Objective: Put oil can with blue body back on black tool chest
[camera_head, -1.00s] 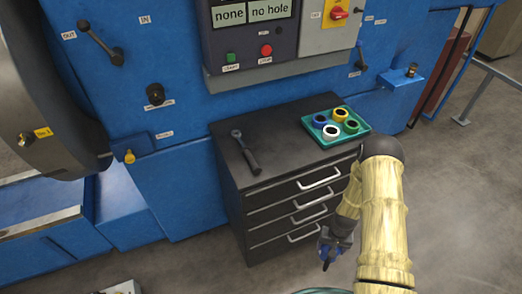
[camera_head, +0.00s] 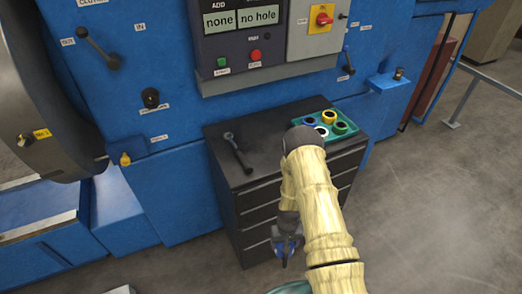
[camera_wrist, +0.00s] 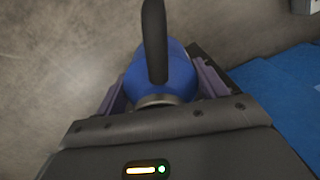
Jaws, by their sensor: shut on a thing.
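The black tool chest (camera_head: 260,205) stands against the blue machine, its drawers facing me. My gripper (camera_head: 287,246) is in front of the chest, below its top. It is shut on the oil can with the blue body, which shows small and dark in the head view (camera_head: 286,247). In the wrist view the can's blue body (camera_wrist: 180,78) sits between the two fingers, with a black spout or handle pointing away from my palm. My arm hides part of the chest's drawers.
On the chest top lie a ratchet wrench (camera_head: 237,152) at the left and a green tray (camera_head: 347,131) with several coloured rings at the right. Between them the top is bare, partly behind my arm. The blue machine (camera_head: 180,195) rises behind.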

